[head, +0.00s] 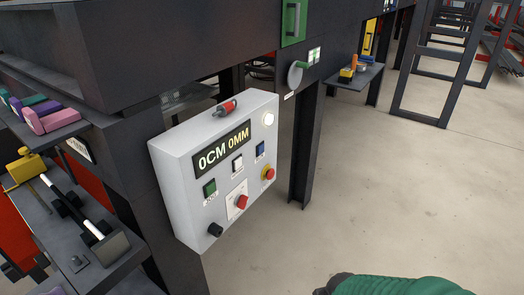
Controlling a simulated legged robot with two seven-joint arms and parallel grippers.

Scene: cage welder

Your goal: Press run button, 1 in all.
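A light grey control box (187,160) is mounted at the left of centre in the head view. A red button (242,202) sits on a white plate. Neither gripper shows, and nothing touches the box's face.
A red button on yellow (267,174), a black knob (215,230) and a white lamp (268,119) share the panel. A red-and-grey part (225,107) lies on top. A dark shelf (80,225) stands left. Open floor (400,190) lies right.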

